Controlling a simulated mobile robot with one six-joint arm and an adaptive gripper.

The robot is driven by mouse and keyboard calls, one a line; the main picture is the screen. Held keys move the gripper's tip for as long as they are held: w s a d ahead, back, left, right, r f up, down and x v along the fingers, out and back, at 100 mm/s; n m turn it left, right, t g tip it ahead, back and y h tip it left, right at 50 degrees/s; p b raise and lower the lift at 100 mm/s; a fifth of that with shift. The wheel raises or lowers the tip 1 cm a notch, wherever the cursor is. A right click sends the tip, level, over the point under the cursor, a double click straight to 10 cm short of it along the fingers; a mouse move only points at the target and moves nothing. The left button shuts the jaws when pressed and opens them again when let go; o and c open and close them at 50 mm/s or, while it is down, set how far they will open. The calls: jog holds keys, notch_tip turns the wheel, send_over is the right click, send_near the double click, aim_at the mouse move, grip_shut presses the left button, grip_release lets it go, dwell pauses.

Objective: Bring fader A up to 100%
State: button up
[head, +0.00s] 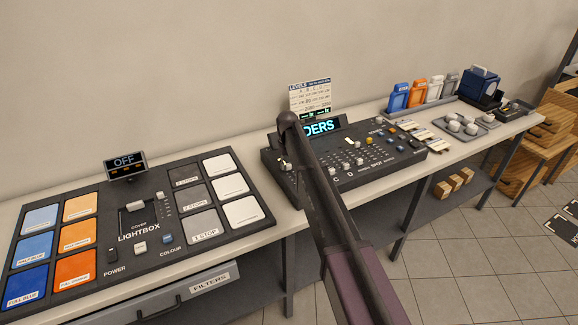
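The fader console (405,162) is a dark sloped desk on the bench, with a lit display (322,126) of which "DERS" shows. My arm crosses its left part. My gripper (285,150) is at the arm's far end, over the console's left side; its fingers are too small and dark to tell open from shut. A pale cap (285,166) shows just below it, probably fader A's; its label and slot are not readable, and I cannot tell whether the gripper touches it. Faders marked C and D show right of my arm. The fader B area is hidden behind the arm.
A levels card (310,97) stands behind the console. The lightbox desk (140,225) with coloured tiles and an OFF display (124,162) is to the left. The wall is close behind.

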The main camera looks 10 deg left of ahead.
jog(key=shift+o, duration=0.7)
jog(key=shift+s, duration=0.1)
jog(key=s+d, duration=0.2)
jog(key=s, duration=0.1)
jog(key=s+d, duration=0.4)
jog(key=s, duration=0.1)
jog(key=shift+s, duration=0.35)
jog(key=shift+r+p, duration=0.45)
notch_tip(320, 180, up, 13)
jog(key=p, duration=1.3)
jog(key=s+d+f+m+b, duration=0.2)
jog(key=s+d+f+b, duration=0.3)
jog(key=s+d, duration=0.3)
jog(key=s+d+f+m+b, duration=0.2)
jog(key=s+d+f+b, duration=0.2)
jog(key=s+d, duration=0.3)
jog(key=shift+s+d+f+b, duration=0.4)
jog(key=shift+d+f, duration=0.05)
jog(key=shift+d, duration=0.35)
